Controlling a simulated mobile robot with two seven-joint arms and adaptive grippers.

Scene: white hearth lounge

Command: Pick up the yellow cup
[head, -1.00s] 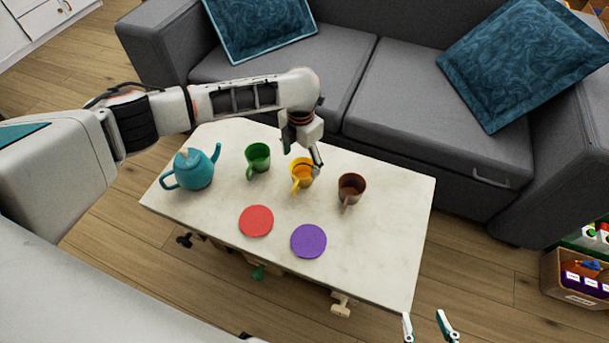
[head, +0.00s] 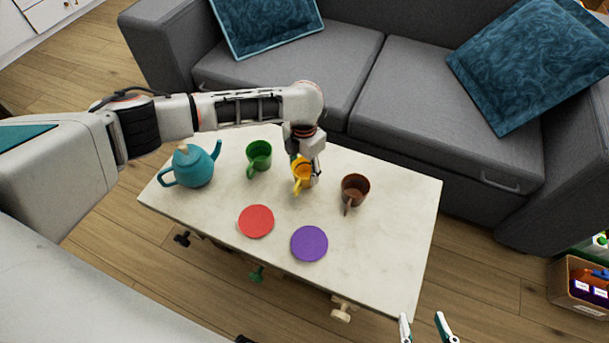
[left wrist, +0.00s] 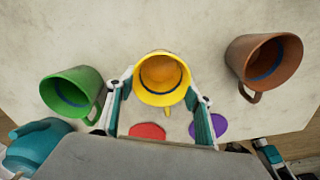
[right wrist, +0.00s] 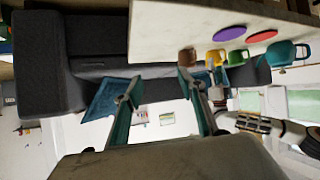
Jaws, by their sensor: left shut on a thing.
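The yellow cup (head: 301,178) stands upright on the white table, its handle toward the near side. In the left wrist view the yellow cup (left wrist: 160,88) sits between the two fingers. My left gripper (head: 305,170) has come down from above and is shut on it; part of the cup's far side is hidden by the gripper. My right gripper (head: 424,326) is open and empty beyond the table's near right corner, and its spread fingers also show in the right wrist view (right wrist: 160,88).
A green cup (head: 258,158) stands left of the yellow cup, a brown cup (head: 354,190) right of it. A teal teapot (head: 193,166) is farther left. Red (head: 256,221) and purple (head: 309,243) discs lie in front on the table (head: 390,250). A grey sofa (head: 420,120) borders the back.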

